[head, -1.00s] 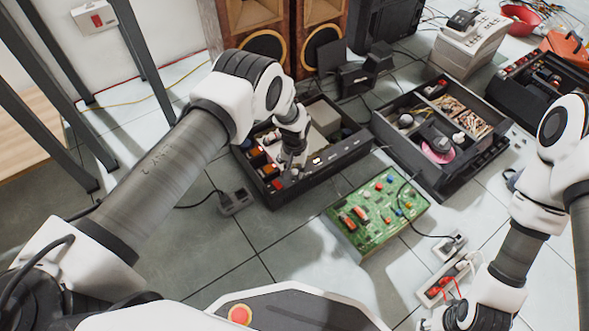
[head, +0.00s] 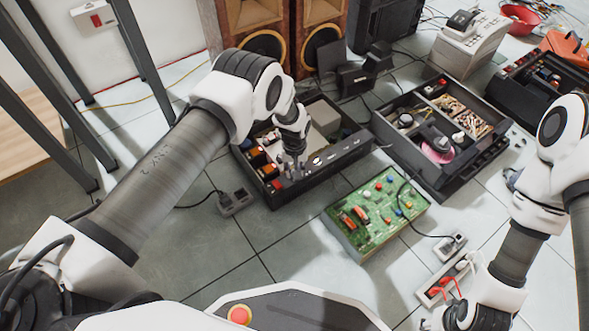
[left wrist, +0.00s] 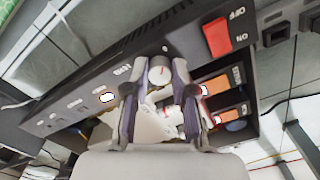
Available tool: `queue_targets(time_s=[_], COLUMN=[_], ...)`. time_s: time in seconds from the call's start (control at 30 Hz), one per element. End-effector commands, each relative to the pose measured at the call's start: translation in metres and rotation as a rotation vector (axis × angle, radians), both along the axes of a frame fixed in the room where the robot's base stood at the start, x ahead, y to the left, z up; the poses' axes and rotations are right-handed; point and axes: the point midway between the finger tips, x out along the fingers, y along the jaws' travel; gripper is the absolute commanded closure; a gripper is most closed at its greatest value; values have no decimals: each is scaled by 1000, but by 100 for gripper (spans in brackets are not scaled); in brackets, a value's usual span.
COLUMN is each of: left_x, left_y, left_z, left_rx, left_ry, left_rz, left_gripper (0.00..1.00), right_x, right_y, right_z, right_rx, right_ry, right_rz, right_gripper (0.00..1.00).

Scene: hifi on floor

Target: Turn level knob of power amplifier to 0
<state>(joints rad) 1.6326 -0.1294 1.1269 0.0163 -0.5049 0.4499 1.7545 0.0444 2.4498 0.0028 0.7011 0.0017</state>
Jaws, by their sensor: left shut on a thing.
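The power amplifier is the open black unit (head: 345,150) on the floor, with its lid off and parts showing inside. Its front panel shows close up in the left wrist view (left wrist: 75,105). My left gripper (left wrist: 160,82) is shut on this knob, with a finger on each side. In the head view my left gripper (head: 294,168) is at the unit's front edge. My right arm is at the lower right; its fingers are not visible.
A green circuit board (head: 375,212) lies right of the amplifier. A black parts box (head: 445,178) stands behind the board. A power strip (head: 445,282) and cables lie near my right arm. Two wooden speakers (head: 322,25) stand behind.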

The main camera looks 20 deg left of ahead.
Motion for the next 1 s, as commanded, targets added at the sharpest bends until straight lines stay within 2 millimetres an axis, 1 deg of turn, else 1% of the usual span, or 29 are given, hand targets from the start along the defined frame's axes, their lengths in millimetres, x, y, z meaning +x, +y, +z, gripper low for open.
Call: queue_targets(time_s=[0.03, 0.07, 0.1, 0.37, 0.47, 0.57, 0.8, 0.9, 1.0], left_x=[-1, -1, -1, 0, 1, 1, 1, 0, 0], left_y=[0, 0, 0, 0, 0, 0, 0, 0, 0], left_z=[-1, -1, -1, 0, 7, 24, 85, 105, 116], left_rx=[0, 0, 0, 0, 0, 1, 1, 0, 1], left_ry=[3, 3, 3, 1, -1, -2, -2, -1, 1], left_rz=[1, 1, 1, 0, -1, -2, -1, 0, 0], left_gripper=[64, 53, 49, 49, 49, 49, 49, 49, 49], right_x=[0, 0, 0, 0, 0, 0, 0, 0, 0], right_y=[0, 0, 0, 0, 0, 0, 0, 0, 0], right_z=[0, 0, 0, 0, 0, 0, 0, 0, 0], right_rx=[0, 0, 0, 0, 0, 0, 0, 0, 0], right_ry=[0, 0, 0, 0, 0, 0, 0, 0, 0], right_rz=[0, 0, 0, 0, 0, 0, 0, 0, 0], right_gripper=[60, 60, 60, 60, 60, 60, 60, 60, 60])
